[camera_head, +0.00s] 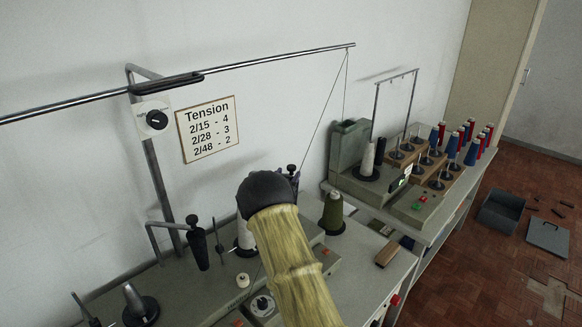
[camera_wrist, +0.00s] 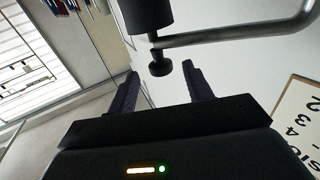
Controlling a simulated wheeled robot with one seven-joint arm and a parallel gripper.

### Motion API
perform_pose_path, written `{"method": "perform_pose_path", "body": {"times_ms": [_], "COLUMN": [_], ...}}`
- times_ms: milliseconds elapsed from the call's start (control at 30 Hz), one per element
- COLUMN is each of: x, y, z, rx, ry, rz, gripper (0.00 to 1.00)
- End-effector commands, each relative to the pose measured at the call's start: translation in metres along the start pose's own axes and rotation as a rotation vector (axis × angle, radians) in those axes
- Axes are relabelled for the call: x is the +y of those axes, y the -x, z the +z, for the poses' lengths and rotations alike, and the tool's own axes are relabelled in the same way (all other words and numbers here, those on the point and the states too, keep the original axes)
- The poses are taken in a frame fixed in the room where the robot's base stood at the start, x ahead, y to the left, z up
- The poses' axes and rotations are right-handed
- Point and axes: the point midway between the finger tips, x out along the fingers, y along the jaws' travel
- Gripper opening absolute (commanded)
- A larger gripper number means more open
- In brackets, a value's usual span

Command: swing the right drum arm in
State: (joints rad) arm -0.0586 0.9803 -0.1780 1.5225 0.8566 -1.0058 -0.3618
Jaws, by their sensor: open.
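The right drum arm shows in the wrist view as a grey metal bar (camera_wrist: 240,38) running in from the right to a dark drum (camera_wrist: 147,14). A small dark knob (camera_wrist: 160,68) sticks out from the drum end. My gripper (camera_wrist: 160,70) is open, with one finger on each side of the knob. I cannot tell whether either finger touches it. In the head view the knob (camera_head: 291,168) shows just past my wrist, with part of a finger beside it. My arm hides the rest of this drum arm there.
The left drum arm (camera_head: 197,250) hangs from the bent post at left. A Tension card (camera_head: 208,130) is on the wall. A green thread cone (camera_head: 332,212) stands right of my arm. A second machine (camera_head: 420,200) with several coloured cones is at right.

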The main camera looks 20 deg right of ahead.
Motion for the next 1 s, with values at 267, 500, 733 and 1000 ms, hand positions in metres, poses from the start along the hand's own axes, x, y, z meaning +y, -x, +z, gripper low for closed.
{"method": "perform_pose_path", "body": {"times_ms": [267, 500, 733, 1000], "x": [0.0, 0.0, 0.0, 0.0], "y": [-0.036, -0.046, -0.045, -0.045], "z": [-0.001, 0.0, 0.0, 0.0], "rx": [0.001, -0.001, -0.001, -0.001], "ry": [-0.001, 0.0, 0.0, 0.0], "rz": [0.0, 0.0, 0.0, -0.001], "gripper": [0.51, 0.51, 0.45, 0.0]}}
